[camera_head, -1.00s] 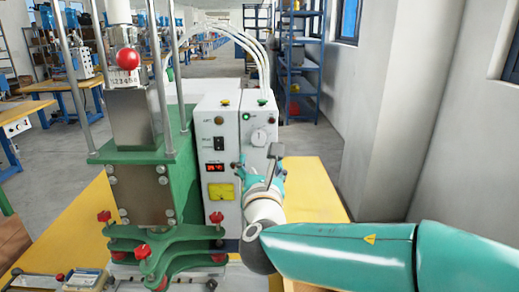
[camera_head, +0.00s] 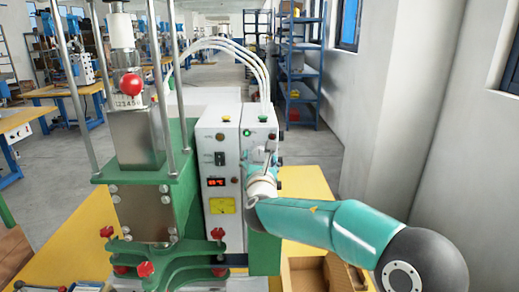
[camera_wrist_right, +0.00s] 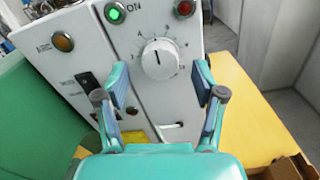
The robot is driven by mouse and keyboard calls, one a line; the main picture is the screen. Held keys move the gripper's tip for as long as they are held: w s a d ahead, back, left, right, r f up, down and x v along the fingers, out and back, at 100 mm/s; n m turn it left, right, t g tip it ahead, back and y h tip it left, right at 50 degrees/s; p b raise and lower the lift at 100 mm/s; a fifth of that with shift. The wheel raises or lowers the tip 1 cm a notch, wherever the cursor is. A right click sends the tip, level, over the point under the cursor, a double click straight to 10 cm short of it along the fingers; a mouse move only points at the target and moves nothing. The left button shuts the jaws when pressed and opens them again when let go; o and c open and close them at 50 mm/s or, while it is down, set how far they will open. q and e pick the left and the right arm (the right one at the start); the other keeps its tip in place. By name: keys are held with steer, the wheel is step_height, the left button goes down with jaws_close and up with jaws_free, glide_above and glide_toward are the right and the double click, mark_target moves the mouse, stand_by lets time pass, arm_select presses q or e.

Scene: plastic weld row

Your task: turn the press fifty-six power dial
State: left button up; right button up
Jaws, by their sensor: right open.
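The power dial (camera_wrist_right: 160,58) is a round, pale grey knob on the white press control box (camera_wrist_right: 75,40), with a printed scale around it. My right gripper (camera_wrist_right: 162,77) is open, one finger on each side of the dial, with gaps between fingers and knob. I cannot tell the exact depth between fingertips and panel. In the head view my right gripper (camera_head: 264,165) is in front of the upper right panel and partly covers the dial. My left gripper is not in view.
A lit green lamp (camera_wrist_right: 114,14) and a red button (camera_wrist_right: 185,8) are above the dial. The green press frame (camera_head: 150,170) with red knobs stands left of the box. A yellow table (camera_head: 300,190) and an open cardboard box (camera_head: 310,272) lie at the right.

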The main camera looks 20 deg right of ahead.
mark_target(259, 154)
steer(key=shift+p+x, duration=0.4)
steer(key=shift+x, duration=1)
steer(key=shift+c, duration=0.2)
steer(key=c, duration=1.1)
steer(key=shift+f+m+b, duration=0.2)
steer(key=shift+m+b, duration=0.1)
steer(key=shift+b, duration=0.25)
steer(key=m+b, duration=0.6)
steer(key=b, duration=0.4)
steer(key=shift+f+b, duration=0.2)
steer(key=shift+b, duration=0.15)
steer(key=shift+d+r+m+b, duration=0.1)
steer(key=shift+m+b, duration=1.45)
steer(key=shift+m, duration=0.55)
steer(key=o, duration=1.1)
steer(key=shift+r, duration=0.1)
steer(key=shift+o, duration=0.2)
